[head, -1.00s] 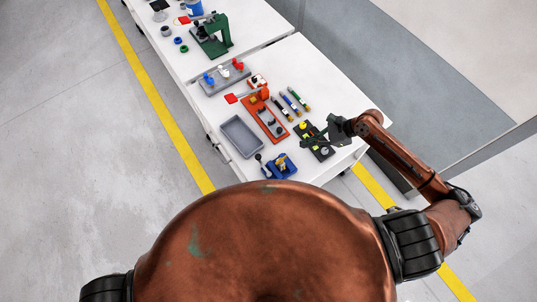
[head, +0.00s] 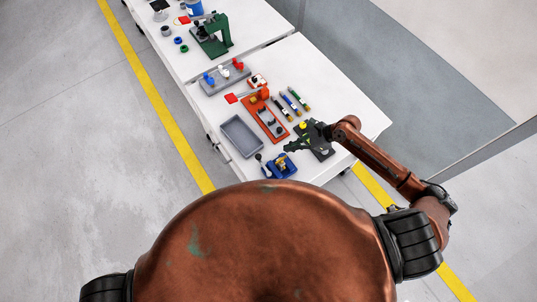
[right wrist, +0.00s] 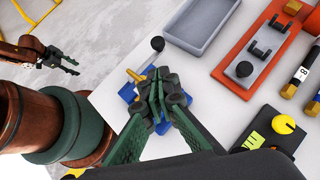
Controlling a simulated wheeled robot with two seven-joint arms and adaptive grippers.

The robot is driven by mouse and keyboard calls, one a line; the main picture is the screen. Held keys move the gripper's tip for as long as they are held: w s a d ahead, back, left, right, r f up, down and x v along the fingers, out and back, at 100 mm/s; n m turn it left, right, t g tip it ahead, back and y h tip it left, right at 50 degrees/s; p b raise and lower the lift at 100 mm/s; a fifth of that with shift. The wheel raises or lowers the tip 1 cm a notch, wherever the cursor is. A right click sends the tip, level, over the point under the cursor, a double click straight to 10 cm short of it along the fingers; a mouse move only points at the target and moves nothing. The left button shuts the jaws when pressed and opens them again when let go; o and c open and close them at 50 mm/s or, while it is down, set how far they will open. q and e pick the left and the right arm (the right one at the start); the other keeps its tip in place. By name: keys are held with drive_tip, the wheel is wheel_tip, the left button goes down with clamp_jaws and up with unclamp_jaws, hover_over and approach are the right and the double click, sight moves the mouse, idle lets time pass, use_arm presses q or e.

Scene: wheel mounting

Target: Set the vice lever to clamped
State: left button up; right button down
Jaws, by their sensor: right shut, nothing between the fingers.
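The blue vice (head: 283,170) sits near the front edge of the table. Its lever has a black ball knob (head: 258,157) at the vice's left. In the right wrist view the vice (right wrist: 127,92) is partly hidden behind my fingers, and the knob (right wrist: 157,43) stands clear beyond them. My right gripper (head: 290,147) is shut and empty, just above and beside the vice; I cannot tell whether it touches it. It fills the middle of the right wrist view (right wrist: 160,90). My left gripper (right wrist: 74,63) is open, far off at the upper left there, away from the vice.
A grey tray (head: 223,137) and an orange fixture (head: 248,103) with a red handle stand behind the vice. A dark panel with a yellow knob (right wrist: 284,124) lies to the right. White table shows between these things.

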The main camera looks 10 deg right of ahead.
approach(263, 164)
drive_tip(key=w+a, duration=0.1)
drive_tip(key=w+a+f, duration=0.1)
drive_tip(key=a, duration=0.1)
drive_tip(key=w+a+f, duration=0.1)
drive_tip(key=shift+w+a, duration=0.15)
drive_tip(key=shift+w, duration=0.1)
